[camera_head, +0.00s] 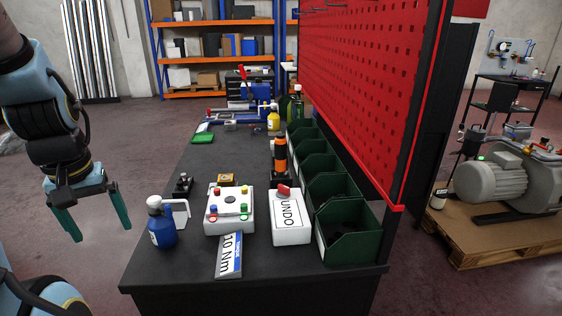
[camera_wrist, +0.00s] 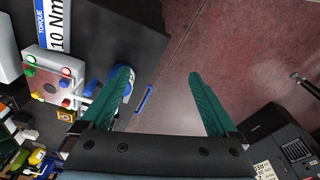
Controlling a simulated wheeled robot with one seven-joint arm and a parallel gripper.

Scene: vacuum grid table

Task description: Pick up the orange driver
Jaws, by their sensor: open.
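The orange driver (camera_head: 280,155) stands upright on the table, with an orange and black body, in a dark base beside the green bins. I cannot make it out in the wrist view. My gripper (camera_head: 97,226) hangs to the left of the table, over the floor, with its two green fingers apart and nothing between them. It also shows in the wrist view (camera_wrist: 160,85), open over the table edge and the red floor. The driver is well to the right of my gripper and apart from it.
The black table (camera_head: 160,285) carries a blue bottle (camera_head: 162,228), a white button box (camera_head: 230,209), an UNDO box (camera_head: 291,222) and a 10 Nm sign (camera_head: 229,256). Green bins (camera_head: 347,233) and a red pegboard (camera_head: 350,90) line the right side. Floor left of the table is free.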

